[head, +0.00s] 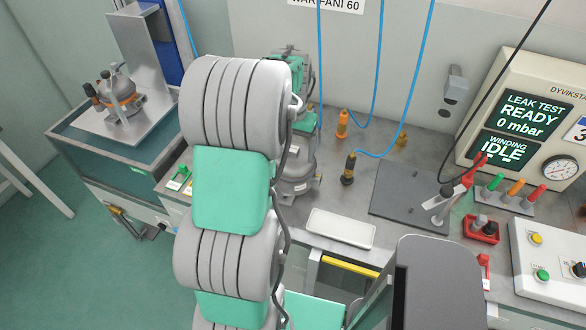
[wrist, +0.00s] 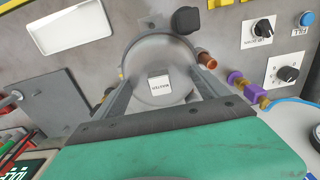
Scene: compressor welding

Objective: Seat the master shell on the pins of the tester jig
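The master shell (wrist: 165,60) is a round grey can with a white label reading MASTER on top. It lies centred between the two fingers of my gripper (wrist: 162,88) in the wrist view, and both fingers appear to press on its sides. In the head view the shell (head: 297,165) stands upright behind my arm, partly hidden. Its feet are low over the bench, and I cannot tell whether they touch it. A dark flat plate (head: 400,190) with a red-handled clamp lies to its right, perhaps the tester jig. Its pins are not clear.
A white tray (head: 341,228) lies in front of the plate. Connectors on blue hoses (head: 348,170) stand between shell and plate. Red, orange and green handles (head: 515,190) and the leak-test panel (head: 530,115) are at right. Another compressor (head: 120,92) sits over a tank at left.

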